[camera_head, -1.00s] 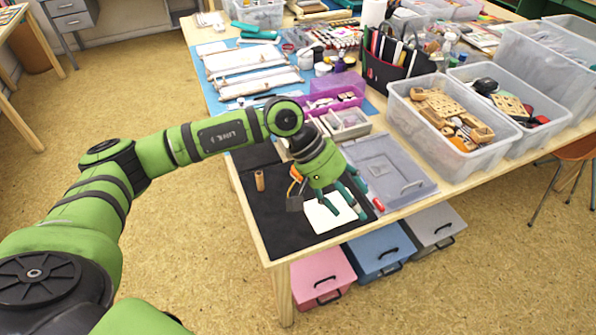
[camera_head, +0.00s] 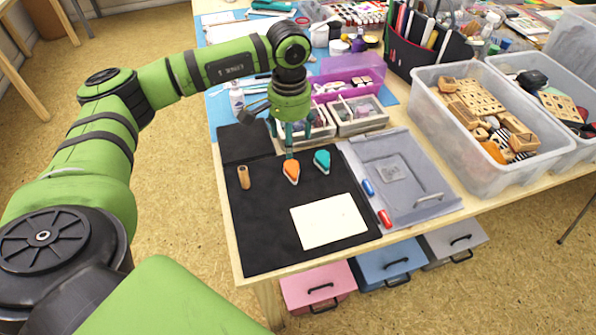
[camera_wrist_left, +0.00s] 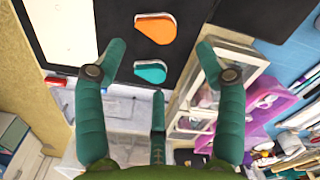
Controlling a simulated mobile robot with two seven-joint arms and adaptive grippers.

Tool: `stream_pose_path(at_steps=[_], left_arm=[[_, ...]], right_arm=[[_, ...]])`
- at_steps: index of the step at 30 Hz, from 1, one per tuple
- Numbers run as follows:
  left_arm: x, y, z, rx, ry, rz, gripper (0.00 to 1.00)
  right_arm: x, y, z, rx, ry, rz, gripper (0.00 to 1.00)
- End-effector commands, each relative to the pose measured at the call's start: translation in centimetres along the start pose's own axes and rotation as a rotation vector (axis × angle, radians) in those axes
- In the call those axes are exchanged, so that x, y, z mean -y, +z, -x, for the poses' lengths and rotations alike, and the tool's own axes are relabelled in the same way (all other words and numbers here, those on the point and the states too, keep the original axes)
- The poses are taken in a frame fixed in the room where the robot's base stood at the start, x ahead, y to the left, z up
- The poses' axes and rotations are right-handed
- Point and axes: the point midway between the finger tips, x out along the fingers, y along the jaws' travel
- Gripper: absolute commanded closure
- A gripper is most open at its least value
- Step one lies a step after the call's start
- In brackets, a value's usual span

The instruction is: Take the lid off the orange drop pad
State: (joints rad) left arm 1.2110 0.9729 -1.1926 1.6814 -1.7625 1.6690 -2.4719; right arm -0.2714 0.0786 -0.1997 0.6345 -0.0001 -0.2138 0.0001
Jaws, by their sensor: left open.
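The orange drop pad (camera_head: 291,172) lies flat on the black mat (camera_head: 262,235), its lid looking on. It also shows near the top of the left wrist view (camera_wrist_left: 156,30). A teal drop pad (camera_head: 322,160) lies just to its right and appears below it in the wrist view (camera_wrist_left: 151,72). My left gripper (camera_head: 290,142) is open and empty, pointing down above the mat just behind the orange pad. In the wrist view its spread fingers (camera_wrist_left: 162,62) frame the teal pad, with the orange pad beyond. I see no contact. My right gripper is out of view.
A white sheet (camera_head: 329,221) lies at the mat's front. A small wooden cylinder (camera_head: 243,177) stands at left. A grey tray (camera_head: 425,205) with blue and red markers is at right. Compartment boxes (camera_head: 362,123) stand behind. The mat's front left is bare.

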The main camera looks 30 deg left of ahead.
Motion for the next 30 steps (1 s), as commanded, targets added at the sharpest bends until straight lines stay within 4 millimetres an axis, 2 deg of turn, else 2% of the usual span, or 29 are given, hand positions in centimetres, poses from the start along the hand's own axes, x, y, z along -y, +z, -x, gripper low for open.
stream_pose_path(at_steps=[1,3,7,11,15,18,23,29,30], left_arm=[[0.0,0.0,-1.4,-0.001,0.001,0.0,0.29],[0.0,0.0,-2.0,-0.001,0.001,0.0,0.29],[0.0,0.0,-2.9,0.002,0.001,0.001,0.29],[0.0,0.1,-4.0,0.003,0.0,0.0,0.29],[0.0,0.2,-5.8,0.004,0.001,-0.001,0.29],[-0.1,0.3,-7.5,0.003,0.002,0.0,0.29],[0.0,0.2,-9.0,0.0,0.001,0.001,0.29],[0.0,0.2,-9.1,-0.001,0.001,0.0,0.29],[0.0,0.2,-9.1,-0.001,0.001,0.0,0.33]], right_arm=[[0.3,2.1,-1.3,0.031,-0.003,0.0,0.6],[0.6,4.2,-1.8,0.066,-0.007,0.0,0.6],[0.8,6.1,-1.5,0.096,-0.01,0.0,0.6],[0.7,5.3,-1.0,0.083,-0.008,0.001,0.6],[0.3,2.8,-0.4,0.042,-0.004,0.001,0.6],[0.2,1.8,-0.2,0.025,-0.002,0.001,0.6],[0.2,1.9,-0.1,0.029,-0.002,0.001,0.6],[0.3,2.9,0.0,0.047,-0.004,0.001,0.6],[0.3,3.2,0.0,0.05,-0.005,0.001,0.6]])
